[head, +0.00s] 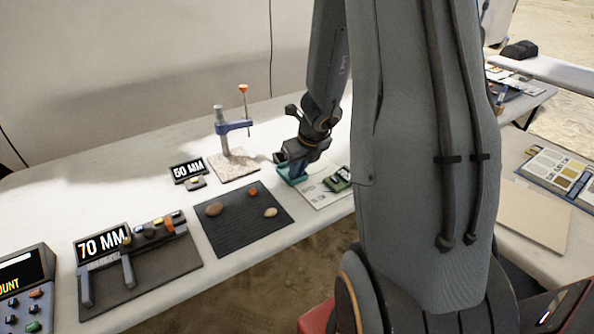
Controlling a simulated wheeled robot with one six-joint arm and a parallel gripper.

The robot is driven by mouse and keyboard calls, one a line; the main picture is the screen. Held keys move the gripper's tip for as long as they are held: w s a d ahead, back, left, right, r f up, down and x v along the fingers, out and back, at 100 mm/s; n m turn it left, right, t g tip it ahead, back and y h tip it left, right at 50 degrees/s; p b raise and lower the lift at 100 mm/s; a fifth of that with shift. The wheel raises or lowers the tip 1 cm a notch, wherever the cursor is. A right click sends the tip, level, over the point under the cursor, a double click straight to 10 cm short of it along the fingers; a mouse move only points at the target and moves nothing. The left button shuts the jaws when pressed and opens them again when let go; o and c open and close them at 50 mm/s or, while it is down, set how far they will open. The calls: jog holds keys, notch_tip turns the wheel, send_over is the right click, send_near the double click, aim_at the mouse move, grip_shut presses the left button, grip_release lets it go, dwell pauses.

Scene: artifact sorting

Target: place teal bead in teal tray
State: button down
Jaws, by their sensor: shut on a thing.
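A small teal tray (292,174) stands on the white table, right of the middle and partly covered by my gripper. My gripper (284,163) points down right at the tray, over its left part. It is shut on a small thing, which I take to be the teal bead. The bead itself is hidden by the jaws, and I cannot tell whether it touches the tray.
A dark mat (240,235) with several small stones lies in front. A clamp stand (227,135) rises behind left. A green device (338,180) on a white sheet is close right of the tray. A 70 MM caliper board (140,273) lies front left.

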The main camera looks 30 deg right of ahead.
jog(key=shift+f, duration=0.2)
jog(key=c, duration=2)
grip_release()
jog(key=shift+r, duration=0.1)
jog(key=shift+r, duration=0.1)
